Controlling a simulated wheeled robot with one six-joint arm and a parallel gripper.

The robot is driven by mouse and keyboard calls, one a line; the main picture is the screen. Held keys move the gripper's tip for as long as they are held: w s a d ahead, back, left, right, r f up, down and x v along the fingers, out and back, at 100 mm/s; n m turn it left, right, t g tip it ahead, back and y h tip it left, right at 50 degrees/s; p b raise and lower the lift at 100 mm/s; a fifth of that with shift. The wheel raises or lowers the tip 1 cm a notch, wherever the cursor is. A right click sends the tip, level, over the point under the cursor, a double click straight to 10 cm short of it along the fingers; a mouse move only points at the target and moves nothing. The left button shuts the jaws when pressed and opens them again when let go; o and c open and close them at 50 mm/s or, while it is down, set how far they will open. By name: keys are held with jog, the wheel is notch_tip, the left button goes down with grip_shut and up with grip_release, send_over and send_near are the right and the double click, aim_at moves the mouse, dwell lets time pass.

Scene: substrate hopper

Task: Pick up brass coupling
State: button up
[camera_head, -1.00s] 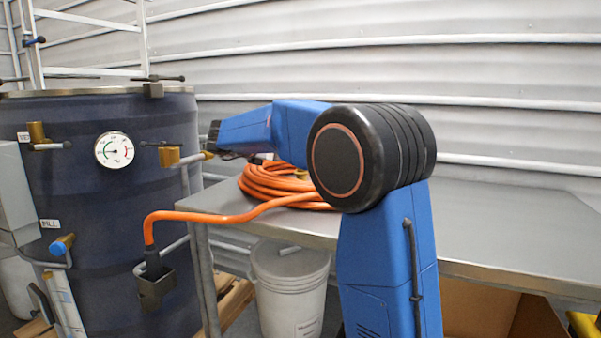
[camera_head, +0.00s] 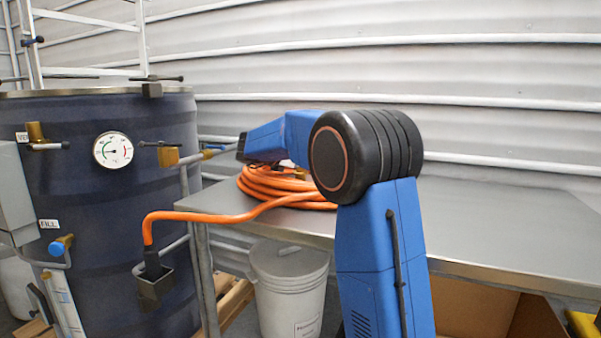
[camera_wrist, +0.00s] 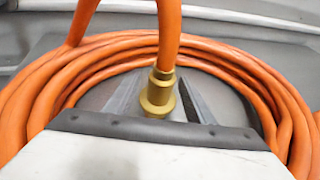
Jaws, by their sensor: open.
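The brass coupling (camera_wrist: 158,92) sits on the end of an orange hose (camera_wrist: 168,35) in the wrist view. The hose rises from it towards the top of the picture. My gripper (camera_wrist: 160,98) is open, with one grey finger on each side of the coupling and visible gaps on both sides. The coupling's lower end is close to the dark edge of my gripper body. In the head view the hose coil (camera_head: 285,190) lies on the steel table, and my blue arm hides most of my gripper and the coupling.
A dark blue tank (camera_head: 100,220) with a dial gauge (camera_head: 113,150) and brass valves stands at left. An orange hose runs from the coil to a dark holder (camera_head: 155,285) on the tank. The steel table (camera_head: 500,225) is clear at right. A white bucket (camera_head: 288,295) stands below.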

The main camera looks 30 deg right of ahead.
jog(key=c, duration=1.2)
jog(key=shift+r, duration=0.15)
